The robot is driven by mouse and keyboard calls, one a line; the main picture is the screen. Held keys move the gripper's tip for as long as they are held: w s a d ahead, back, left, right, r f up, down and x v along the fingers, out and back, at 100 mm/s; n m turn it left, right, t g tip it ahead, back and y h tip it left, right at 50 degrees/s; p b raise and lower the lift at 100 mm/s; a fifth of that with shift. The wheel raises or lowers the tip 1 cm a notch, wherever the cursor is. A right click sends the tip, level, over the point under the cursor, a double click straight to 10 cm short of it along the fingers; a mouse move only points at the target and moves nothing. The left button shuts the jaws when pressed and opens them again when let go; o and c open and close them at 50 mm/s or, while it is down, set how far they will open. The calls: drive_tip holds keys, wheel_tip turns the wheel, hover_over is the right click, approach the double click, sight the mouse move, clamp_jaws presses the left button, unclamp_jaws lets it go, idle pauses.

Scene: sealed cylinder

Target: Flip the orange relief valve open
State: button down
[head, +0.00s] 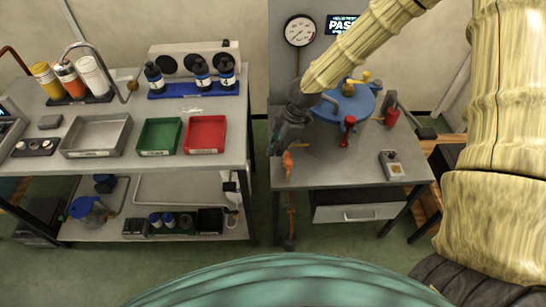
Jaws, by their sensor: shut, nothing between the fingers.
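The orange relief valve (288,161) shows as a small upright orange piece at the left edge of the right-hand bench. My gripper (275,149) is dark and shut, with nothing held. It points down just above and left of the orange piece; I cannot tell whether they touch. The sealed cylinder's blue lid (352,104) lies right of my gripper, with a yellow fitting on top and a red-handled part (347,127) at its front. My gripper and forearm hide the left part of the cylinder.
The right-hand bench (330,172) is clear at its front middle; a small box (392,163) sits at its right. A pressure gauge (299,31) stands behind. The left bench holds grey, green (159,137) and red (205,134) trays. A floor gap separates the benches.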

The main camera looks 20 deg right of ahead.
drive_tip(key=shift+v, duration=1.1)
drive_tip(key=s+a+f+m, duration=0.2)
drive_tip(key=s+f+m, duration=0.2)
drive_tip(key=s+f, duration=0.3)
drive_tip(key=s+a+f+m, duration=0.3)
drive_tip(key=s+f+m, duration=0.1)
drive_tip(key=s+f, duration=0.3)
drive_tip(key=s+d+f+m+h, duration=0.2)
drive_tip(key=s+d+f+m, duration=0.1)
drive_tip(key=s, duration=0.6)
drive_tip(key=s+d+f+m+h, duration=0.1)
drive_tip(key=s+d+f+m, duration=0.3)
drive_tip(key=s, duration=0.5)
drive_tip(key=shift+f+m+h, duration=0.4)
drive_tip(key=shift+f+m, duration=0.2)
drive_tip(key=shift+m, duration=0.6)
